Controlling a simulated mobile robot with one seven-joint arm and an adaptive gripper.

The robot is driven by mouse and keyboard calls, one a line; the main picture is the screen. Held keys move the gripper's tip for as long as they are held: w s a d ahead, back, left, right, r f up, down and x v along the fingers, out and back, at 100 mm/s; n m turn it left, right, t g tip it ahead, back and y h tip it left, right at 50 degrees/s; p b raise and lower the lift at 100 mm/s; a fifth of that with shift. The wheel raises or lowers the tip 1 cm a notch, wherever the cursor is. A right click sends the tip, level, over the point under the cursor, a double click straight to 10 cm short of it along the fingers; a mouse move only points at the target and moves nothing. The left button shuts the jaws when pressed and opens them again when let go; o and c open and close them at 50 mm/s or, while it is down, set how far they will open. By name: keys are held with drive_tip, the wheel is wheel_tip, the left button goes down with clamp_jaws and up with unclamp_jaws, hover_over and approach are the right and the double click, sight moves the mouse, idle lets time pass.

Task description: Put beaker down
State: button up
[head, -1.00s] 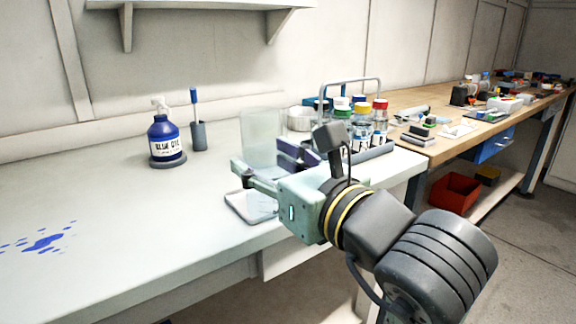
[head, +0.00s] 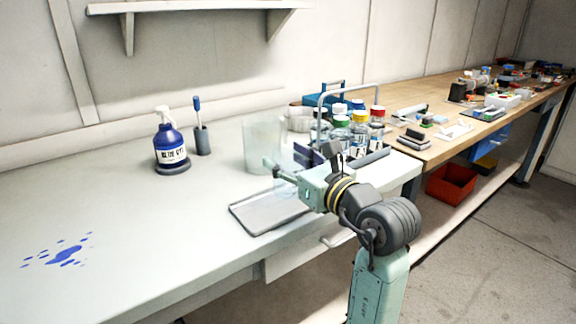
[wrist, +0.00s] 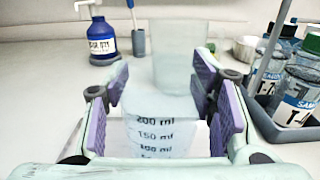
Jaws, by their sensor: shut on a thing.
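My gripper (head: 285,163) is shut on a clear beaker (wrist: 157,135) with dark ml markings. In the wrist view the beaker sits between the purple finger pads; in the head view it is faint and hard to make out. A frosted, taller-looking vessel (head: 262,147) stands on the white bench just behind the fingers; it also shows in the wrist view (wrist: 178,55). A shallow grey tray (head: 255,222) lies on the bench, nearer the front edge than the gripper. The held beaker's base is hidden, so I cannot tell whether it touches the bench.
A rack of capped sample bottles (head: 358,132) with a tall handle stands close right of the gripper. A blue dye bottle (head: 170,145) and a pen-like tool in a holder (head: 201,135) stand back left. Blue spill (head: 62,254) marks the left bench; bench between is clear.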

drive_tip(key=shift+f, duration=0.9)
drive_tip(key=shift+f, duration=0.15)
drive_tip(key=o, duration=1.2)
drive_tip(key=shift+s+r, duration=0.1)
drive_tip(key=shift+r, duration=0.15)
drive_tip(key=b+v, duration=0.2)
drive_tip(key=v, duration=1)
drive_tip(key=shift+f, duration=0.1)
drive_tip(key=shift+a, duration=0.1)
